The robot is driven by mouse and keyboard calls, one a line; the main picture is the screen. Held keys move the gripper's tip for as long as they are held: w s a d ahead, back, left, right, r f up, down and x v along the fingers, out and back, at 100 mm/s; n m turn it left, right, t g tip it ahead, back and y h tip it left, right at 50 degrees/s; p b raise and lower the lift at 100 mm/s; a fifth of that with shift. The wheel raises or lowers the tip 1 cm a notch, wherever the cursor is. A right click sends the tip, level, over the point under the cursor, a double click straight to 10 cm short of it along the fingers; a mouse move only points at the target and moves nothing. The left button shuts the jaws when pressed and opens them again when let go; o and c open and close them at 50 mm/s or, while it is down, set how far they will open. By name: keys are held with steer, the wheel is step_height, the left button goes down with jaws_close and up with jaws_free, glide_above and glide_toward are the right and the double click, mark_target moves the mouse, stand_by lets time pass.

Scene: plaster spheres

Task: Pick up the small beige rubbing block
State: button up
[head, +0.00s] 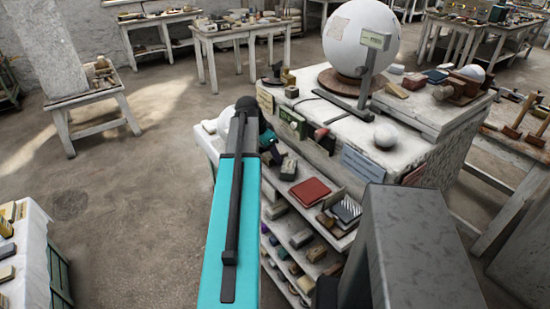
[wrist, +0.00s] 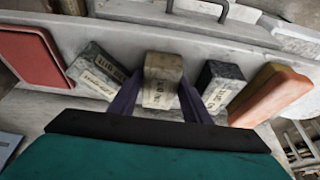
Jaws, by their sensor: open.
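In the wrist view a small beige block (wrist: 163,68) with dark lettering on its front stands on a pale shelf. My gripper (wrist: 158,90) is open, with one dark finger on each side of this block. The fingers look close to its sides; I cannot tell whether they touch.
A lettered grey block (wrist: 97,72) stands close on the left and a dark grey block (wrist: 220,85) close on the right. Beyond are an orange block (wrist: 270,95) and a red pad (wrist: 30,58). In the head view a large white sphere (head: 360,38) stands on the plaster-topped unit.

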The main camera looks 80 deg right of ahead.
steer(key=shift+c, duration=0.2)
steer(key=c, duration=1)
steer(key=shift+o, duration=0.2)
steer(key=shift+r, duration=0.15)
steer(key=shift+r+b, duration=0.8)
steer(key=shift+r, duration=0.85)
steer(key=w+a+r+b, duration=0.1)
steer(key=w+a+b, duration=0.2)
steer(key=a, duration=1.1)
steer(key=w, duration=0.3)
steer(key=shift+a+r+b, duration=0.2)
steer(key=shift+a+b, duration=0.15)
steer(key=shift+w, duration=0.1)
